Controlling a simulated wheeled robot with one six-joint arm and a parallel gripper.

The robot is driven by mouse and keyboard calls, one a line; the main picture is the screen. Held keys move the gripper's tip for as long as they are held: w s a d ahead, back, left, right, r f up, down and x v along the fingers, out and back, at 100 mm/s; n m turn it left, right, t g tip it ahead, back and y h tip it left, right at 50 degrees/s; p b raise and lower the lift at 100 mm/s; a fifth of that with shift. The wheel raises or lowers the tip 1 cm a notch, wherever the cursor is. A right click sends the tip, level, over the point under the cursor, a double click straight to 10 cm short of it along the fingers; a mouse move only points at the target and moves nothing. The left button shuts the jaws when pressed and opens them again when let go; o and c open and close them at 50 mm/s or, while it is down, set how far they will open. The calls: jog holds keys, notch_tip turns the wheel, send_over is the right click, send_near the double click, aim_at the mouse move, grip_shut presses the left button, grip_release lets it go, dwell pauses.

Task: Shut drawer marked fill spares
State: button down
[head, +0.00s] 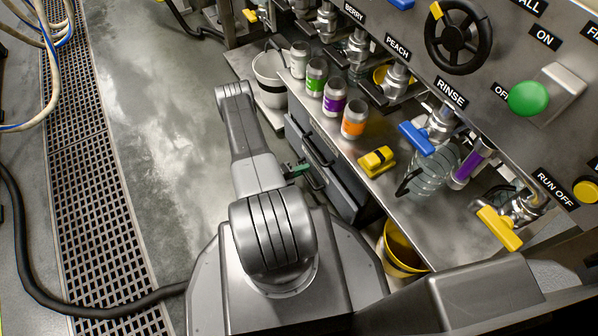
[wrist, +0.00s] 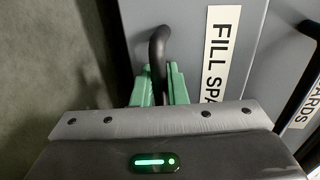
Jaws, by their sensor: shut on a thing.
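The drawer marked fill spares has a grey front (wrist: 185,25) with a white label (wrist: 218,60), partly cut off by my gripper's body in the wrist view. Its black bar handle (wrist: 157,45) stands between the green fingers of my gripper (wrist: 158,88), which are shut on it. In the head view my gripper (head: 296,170) is at the grey drawer unit (head: 345,190) under the steel counter, partly hidden by my arm. How far the drawer stands out from the unit is hard to tell.
A second drawer with a black handle (wrist: 302,100) and a label ending in "ARDS" lies alongside. Several cans, a yellow block (head: 377,160) and a jug (head: 430,172) stand on the counter (head: 400,195). A yellow bucket (head: 402,247) is below. Open floor (head: 160,140) lies left.

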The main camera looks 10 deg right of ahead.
jog(key=shift+r+b+x, duration=0.15)
jog(key=shift+b+x, duration=0.05)
jog(key=shift+x, duration=0.5)
jog(key=shift+r+b+x, duration=0.15)
jog(key=shift+x, duration=0.55)
jog(key=shift+w, duration=0.1)
jog(key=c, duration=1.8)
grip_release()
jog(key=shift+d, duration=0.1)
jog(key=shift+o, duration=0.2)
jog(key=p+v, duration=0.3)
jog(key=v, duration=1.1)
jog(key=shift+d+f, duration=0.15)
jog(key=shift+b+x, duration=1.45)
jog(key=shift+x, duration=5.2)
